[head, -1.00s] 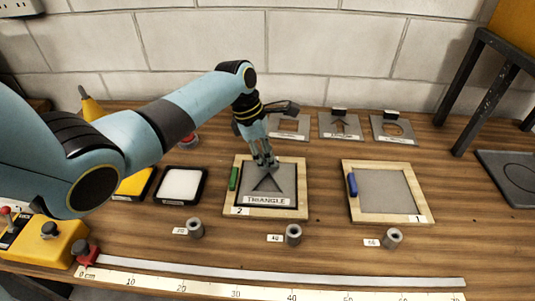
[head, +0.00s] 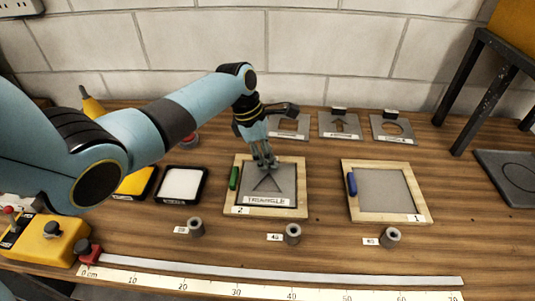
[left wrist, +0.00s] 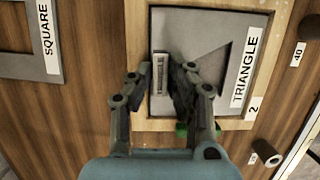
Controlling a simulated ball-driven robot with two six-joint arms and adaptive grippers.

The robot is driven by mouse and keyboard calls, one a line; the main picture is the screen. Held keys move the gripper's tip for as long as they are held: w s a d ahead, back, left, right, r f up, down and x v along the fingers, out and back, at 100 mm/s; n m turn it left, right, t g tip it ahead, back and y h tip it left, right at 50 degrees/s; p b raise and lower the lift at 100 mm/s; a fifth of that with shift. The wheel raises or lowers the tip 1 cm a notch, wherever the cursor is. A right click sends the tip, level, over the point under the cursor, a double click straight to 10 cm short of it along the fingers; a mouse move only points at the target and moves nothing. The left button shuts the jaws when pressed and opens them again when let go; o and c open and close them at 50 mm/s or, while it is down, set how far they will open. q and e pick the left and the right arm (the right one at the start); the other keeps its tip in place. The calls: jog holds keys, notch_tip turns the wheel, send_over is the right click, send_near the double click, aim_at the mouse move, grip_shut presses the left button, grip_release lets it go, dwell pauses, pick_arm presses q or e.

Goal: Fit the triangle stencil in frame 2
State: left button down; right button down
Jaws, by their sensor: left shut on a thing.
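The triangle stencil (head: 284,180) is a dark grey plate with a triangular cut-out and a TRIANGLE label. It lies within the wooden border of frame 2 (head: 301,211), with a narrow dark line along its near edge. I cannot tell whether it rests fully flat. My left gripper (head: 265,164) points down over the plate's far part. The left wrist view shows its fingers (left wrist: 166,75) shut on the stencil's small upright grip (left wrist: 159,73). The stencil (left wrist: 205,25) also shows there inside the wooden border. My right gripper is not in view.
Frame 1 (head: 423,211) with a blue marker (head: 352,184) stands to the right. A green marker (head: 233,178) is on frame 2's left side. Other stencils, including the square one (head: 288,127), stand behind. Small grey cylinders (head: 293,234) and a ruler (head: 260,293) lie in front.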

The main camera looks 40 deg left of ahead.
pick_arm(q)
jog(key=shift+f, duration=0.25)
dwell(0.8)
jog(key=c, duration=1.2)
grip_release()
jog(key=shift+o, duration=0.3)
jog(key=p+v, duration=0.3)
jog(key=p, duration=0.1)
jog(key=shift+r, duration=0.1)
jog(key=shift+a+r, duration=0.1)
jog(key=shift+r, duration=0.05)
jog(key=v, duration=0.4)
jog(key=shift+r, duration=0.25)
jog(key=shift+s, duration=0.1)
